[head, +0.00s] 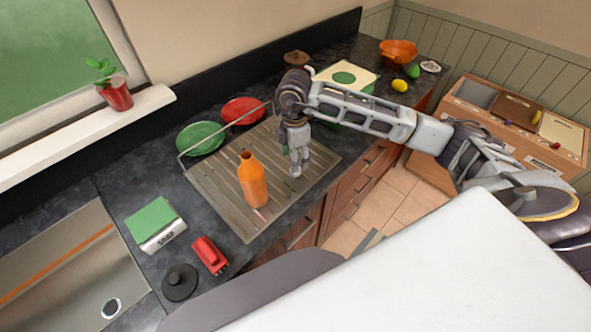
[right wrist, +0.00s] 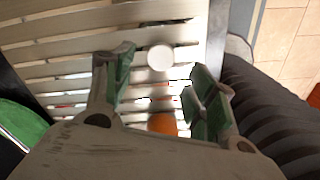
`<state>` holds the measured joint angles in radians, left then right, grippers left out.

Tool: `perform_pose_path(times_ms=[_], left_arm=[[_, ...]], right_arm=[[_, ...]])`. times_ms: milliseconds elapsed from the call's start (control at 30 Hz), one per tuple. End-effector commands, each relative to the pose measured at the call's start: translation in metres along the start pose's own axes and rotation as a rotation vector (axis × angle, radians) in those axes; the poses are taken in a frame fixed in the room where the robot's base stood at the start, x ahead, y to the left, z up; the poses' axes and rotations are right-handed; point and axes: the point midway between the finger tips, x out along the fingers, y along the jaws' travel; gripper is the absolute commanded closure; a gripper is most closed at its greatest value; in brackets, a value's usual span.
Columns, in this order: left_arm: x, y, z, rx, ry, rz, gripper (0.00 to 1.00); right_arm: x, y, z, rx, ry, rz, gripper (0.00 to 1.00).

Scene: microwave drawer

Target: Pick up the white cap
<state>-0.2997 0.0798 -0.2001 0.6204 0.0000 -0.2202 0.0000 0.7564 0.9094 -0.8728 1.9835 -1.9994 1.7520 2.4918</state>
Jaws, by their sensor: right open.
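The white cap (right wrist: 160,57) shows in the right wrist view as a small round white disc on the slatted drying rack (right wrist: 60,30). In the head view I cannot make it out; my right gripper probably hides it. My right gripper (right wrist: 161,68) is open and points down over the rack, its fingers on either side of the cap's line in the picture. No contact with the cap shows. In the head view this gripper (head: 298,170) is low over the rack, right of the orange bottle (head: 252,180). My left gripper is not in view.
A green plate (head: 200,138) and a red plate (head: 243,111) lie behind the rack. A sink (head: 60,265) lies farther left. An orange bowl (head: 398,52) stands at the back right.

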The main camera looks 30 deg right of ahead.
Motion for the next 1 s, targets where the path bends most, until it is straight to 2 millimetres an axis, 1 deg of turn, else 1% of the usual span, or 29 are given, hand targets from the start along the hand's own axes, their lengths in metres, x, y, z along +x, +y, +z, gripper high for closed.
perform_pose_path(times_ms=[200, 333, 467, 600, 800, 1000], left_arm=[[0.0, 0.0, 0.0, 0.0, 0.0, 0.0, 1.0], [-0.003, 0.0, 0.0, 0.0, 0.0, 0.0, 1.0], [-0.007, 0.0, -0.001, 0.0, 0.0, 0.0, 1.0], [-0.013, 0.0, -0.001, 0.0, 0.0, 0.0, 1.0], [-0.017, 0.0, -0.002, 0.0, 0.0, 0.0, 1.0], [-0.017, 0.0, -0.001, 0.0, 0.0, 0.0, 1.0]], right_arm=[[0.0, 0.0, 0.0, 0.0, 0.0, -0.001, 0.43], [0.005, 0.0, 0.001, 0.0, -0.001, -0.002, 0.43], [0.015, -0.001, 0.002, 0.0, -0.001, -0.003, 0.43], [0.029, -0.001, 0.003, 0.0, -0.002, -0.003, 0.43], [0.048, -0.001, 0.003, 0.0, -0.001, -0.001, 0.43], [0.052, -0.001, 0.003, 0.0, 0.0, 0.0, 0.43]])
